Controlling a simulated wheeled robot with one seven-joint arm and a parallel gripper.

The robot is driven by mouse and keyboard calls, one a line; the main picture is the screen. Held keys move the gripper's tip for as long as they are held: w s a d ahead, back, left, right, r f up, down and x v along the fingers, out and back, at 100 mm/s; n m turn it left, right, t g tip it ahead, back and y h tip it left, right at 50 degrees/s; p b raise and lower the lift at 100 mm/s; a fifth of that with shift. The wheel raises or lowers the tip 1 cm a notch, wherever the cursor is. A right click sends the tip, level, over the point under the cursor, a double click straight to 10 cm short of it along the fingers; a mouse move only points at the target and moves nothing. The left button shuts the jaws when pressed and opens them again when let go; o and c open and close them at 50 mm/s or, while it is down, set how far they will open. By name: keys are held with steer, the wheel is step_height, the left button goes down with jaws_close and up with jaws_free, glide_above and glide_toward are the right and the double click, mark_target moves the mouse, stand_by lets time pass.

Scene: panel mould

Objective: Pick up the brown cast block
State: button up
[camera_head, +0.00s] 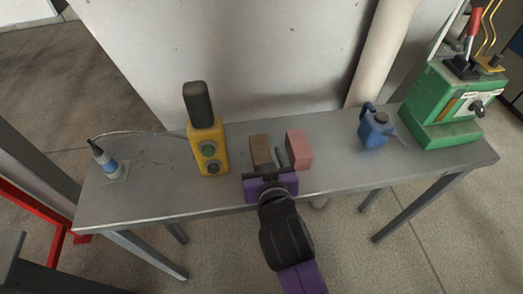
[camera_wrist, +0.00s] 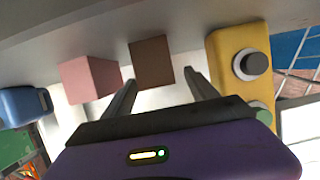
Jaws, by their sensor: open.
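The brown cast block (camera_head: 260,149) stands on the grey table, between the yellow control box and a pink block (camera_head: 299,149). In the wrist view the brown block (camera_wrist: 151,62) lies ahead of my gripper (camera_wrist: 160,78), between the lines of its two fingers. The fingers are apart with nothing held. In the head view my gripper (camera_head: 265,162) is at the near side of the brown block; one finger shows in the gap beside the pink block. The lower near part of the brown block is hidden by my gripper.
The yellow control box (camera_head: 208,150) stands left of the brown block. The pink block is close on the right. A blue can (camera_head: 376,131) and a green machine (camera_head: 440,105) stand further right. A small device (camera_head: 107,163) is at the left end of the table (camera_head: 150,195).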

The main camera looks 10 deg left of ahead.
mark_target(259, 144)
steer(key=shift+p+x, duration=0.55)
steer(key=shift+x, duration=2.4)
steer(key=shift+w+r, duration=0.1)
steer(key=shift+r, duration=0.1)
jaws_close()
